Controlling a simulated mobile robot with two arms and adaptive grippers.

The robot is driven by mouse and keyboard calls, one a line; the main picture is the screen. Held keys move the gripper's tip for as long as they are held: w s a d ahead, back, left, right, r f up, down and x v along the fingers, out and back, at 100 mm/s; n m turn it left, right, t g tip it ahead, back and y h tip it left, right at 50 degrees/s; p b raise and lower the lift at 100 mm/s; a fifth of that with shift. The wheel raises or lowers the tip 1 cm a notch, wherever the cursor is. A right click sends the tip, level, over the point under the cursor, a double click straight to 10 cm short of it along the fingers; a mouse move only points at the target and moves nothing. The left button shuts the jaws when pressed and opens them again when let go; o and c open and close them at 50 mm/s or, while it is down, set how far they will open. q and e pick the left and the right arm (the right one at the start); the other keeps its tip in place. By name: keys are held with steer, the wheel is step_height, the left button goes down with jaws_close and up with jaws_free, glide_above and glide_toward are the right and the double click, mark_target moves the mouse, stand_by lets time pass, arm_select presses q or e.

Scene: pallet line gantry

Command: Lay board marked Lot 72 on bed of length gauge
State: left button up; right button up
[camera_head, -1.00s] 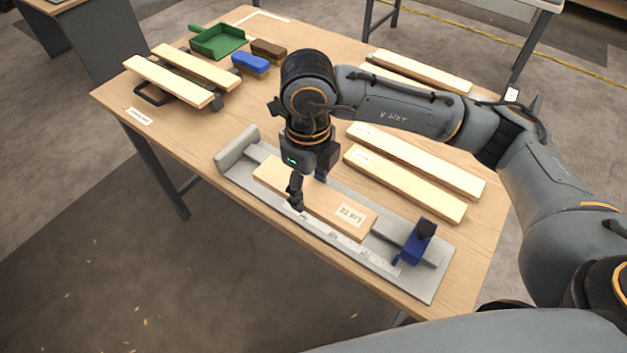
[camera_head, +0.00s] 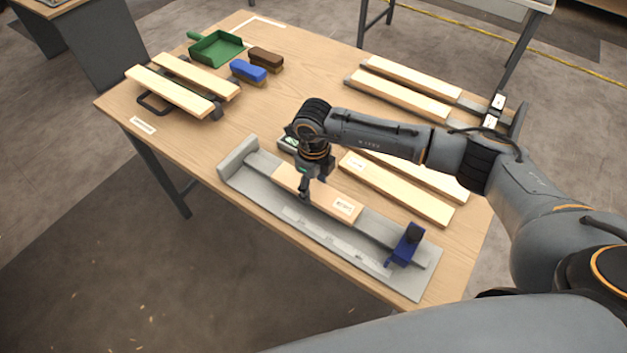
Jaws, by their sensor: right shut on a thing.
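The pale board marked Lot 72 (camera_head: 323,199) is at the length gauge (camera_head: 350,257), lined up along its grey bed, between the end stop at the left and the blue slider at the right. Its white label faces up near its right end; the print is blurred now. My right gripper (camera_head: 304,192) points down and is shut on the board, left of the label. The board looks level and at or just above the bed; I cannot tell whether it touches. My left gripper is not in view.
The blue slider (camera_head: 405,245) stands near the gauge's right end. Pale boards (camera_head: 400,190) lie behind the gauge, others on racks at back right (camera_head: 405,95) and left (camera_head: 170,92). A green dustpan (camera_head: 217,47), blue brush (camera_head: 248,72) and brown brush (camera_head: 266,59) lie at the back.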

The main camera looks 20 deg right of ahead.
mark_target(313, 189)
steer(key=shift+f, duration=0.1)
steer(key=o, duration=0.8)
steer(key=shift+f+b, duration=0.1)
steer(key=shift+b, duration=0.2)
steer(key=o, duration=0.4)
steer(key=shift+o, duration=0.2)
steer(key=shift+r+p, duration=0.3)
steer(key=shift+w+r+b, duration=0.1)
steer(key=shift+r+b, duration=0.15)
steer(key=shift+b, duration=0.05)
step_height(313, 189, up, 11)
steer(key=b, duration=0.3)
steer(key=shift+r+b, duration=0.2)
steer(key=shift+b, duration=0.15)
